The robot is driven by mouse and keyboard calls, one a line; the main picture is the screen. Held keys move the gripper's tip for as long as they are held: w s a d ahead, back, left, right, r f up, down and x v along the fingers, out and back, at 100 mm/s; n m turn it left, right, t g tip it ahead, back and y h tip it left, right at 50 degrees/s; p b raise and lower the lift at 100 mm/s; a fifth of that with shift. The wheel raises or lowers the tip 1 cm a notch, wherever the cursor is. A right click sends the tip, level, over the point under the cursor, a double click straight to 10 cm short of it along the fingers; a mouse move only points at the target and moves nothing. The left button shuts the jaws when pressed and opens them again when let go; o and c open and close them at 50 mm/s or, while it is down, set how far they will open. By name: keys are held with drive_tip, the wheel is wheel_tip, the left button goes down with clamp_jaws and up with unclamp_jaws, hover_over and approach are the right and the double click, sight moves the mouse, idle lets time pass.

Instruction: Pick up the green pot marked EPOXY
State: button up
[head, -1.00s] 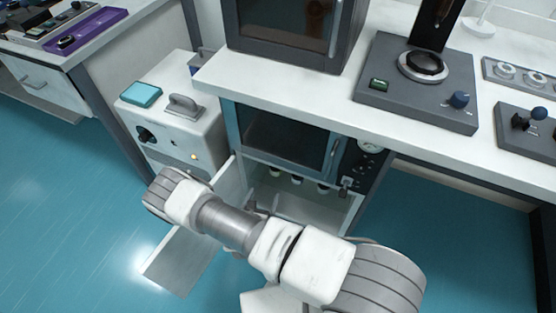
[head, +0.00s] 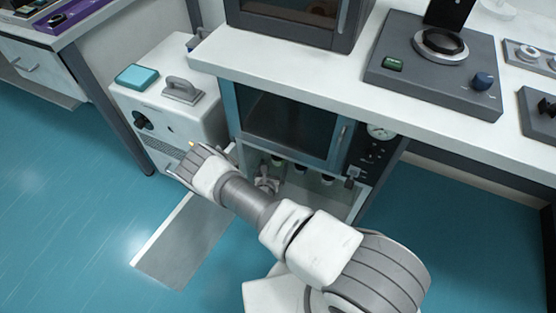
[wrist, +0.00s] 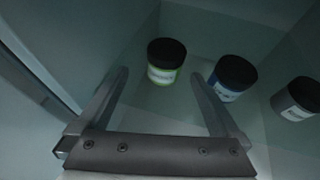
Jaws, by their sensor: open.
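In the wrist view a green pot (wrist: 164,75) with a black lid and a pale label stands upright inside the compartment; its lettering is too small to read. My gripper (wrist: 160,88) is open and empty, its two fingers pointing into the compartment. The green pot lies ahead of and between the fingers, apart from both. A blue pot (wrist: 232,80) stands just right of it, close to the right finger. A grey pot (wrist: 298,99) stands further right. In the head view my gripper (head: 267,184) is at the low compartment's opening, partly hidden by my arm.
The compartment sits under a cabinet with a dark glass door (head: 290,127), below the white worktop (head: 345,90). An open door panel (head: 183,243) reaches over the floor at left. A white box unit (head: 168,100) stands left of the opening, leaving narrow room.

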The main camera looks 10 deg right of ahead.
sight(277, 161)
drive_tip(key=b+x, duration=0.2)
drive_tip(key=x, duration=0.1)
drive_tip(key=b+x, duration=0.1)
drive_tip(key=x, duration=0.1)
drive_tip(key=shift+w+d+r, duration=0.2)
drive_tip(key=shift+d, duration=0.3)
drive_tip(key=c, duration=1.5)
